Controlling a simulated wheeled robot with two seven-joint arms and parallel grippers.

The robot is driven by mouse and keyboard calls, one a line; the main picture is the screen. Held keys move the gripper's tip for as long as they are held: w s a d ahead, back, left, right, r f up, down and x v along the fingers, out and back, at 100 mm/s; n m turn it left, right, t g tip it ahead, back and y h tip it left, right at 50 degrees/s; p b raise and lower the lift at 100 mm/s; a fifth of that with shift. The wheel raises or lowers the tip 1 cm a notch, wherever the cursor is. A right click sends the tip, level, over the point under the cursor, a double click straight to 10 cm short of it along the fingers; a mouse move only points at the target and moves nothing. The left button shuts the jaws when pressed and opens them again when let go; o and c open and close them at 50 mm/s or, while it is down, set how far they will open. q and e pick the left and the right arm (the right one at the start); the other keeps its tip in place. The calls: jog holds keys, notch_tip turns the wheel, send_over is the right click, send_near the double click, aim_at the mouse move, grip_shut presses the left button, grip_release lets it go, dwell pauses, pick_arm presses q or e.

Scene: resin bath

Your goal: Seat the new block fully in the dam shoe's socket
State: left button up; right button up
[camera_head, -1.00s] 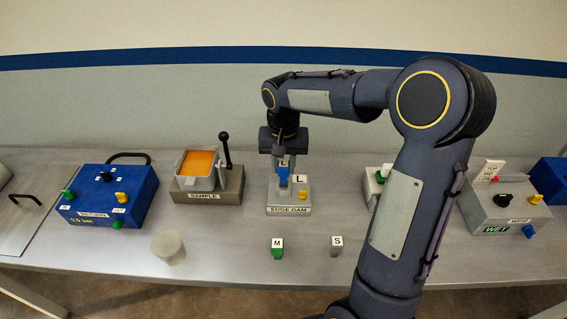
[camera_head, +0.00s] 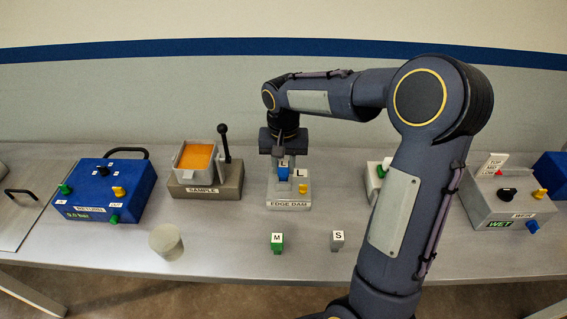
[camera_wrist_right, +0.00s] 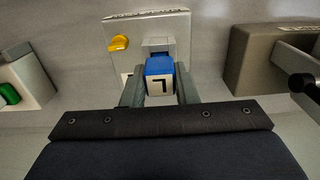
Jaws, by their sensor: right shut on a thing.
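The dam shoe (camera_head: 290,206) is a pale grey block labelled EDGE DAM, with an L tag and a yellow knob, in the middle of the bench. It also shows in the right wrist view (camera_wrist_right: 121,28). My right gripper (camera_head: 283,165) points down over it, shut on a blue block (camera_head: 283,174) marked L. In the right wrist view the block (camera_wrist_right: 160,70) sits between the two fingers, beside the grey upright part of the shoe. I cannot tell how deep it sits, as the socket is hidden. My left gripper is not in view.
A green M block (camera_head: 277,242) and a grey S block (camera_head: 337,240) stand in front. A SAMPLE stand with an orange-filled tray (camera_head: 205,190) and lever is left of the shoe. A pale cylinder (camera_head: 166,241) and blue RETURN box (camera_head: 104,190) lie farther left; a grey WEIR box (camera_head: 507,206) stands right.

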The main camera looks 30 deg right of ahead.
aim_at(283, 164)
jog(key=shift+f+b, duration=0.45)
jog(key=shift+f, duration=0.25)
jog(key=o, duration=1)
notch_tip(283, 164, up, 8)
jog(key=shift+f, duration=0.1)
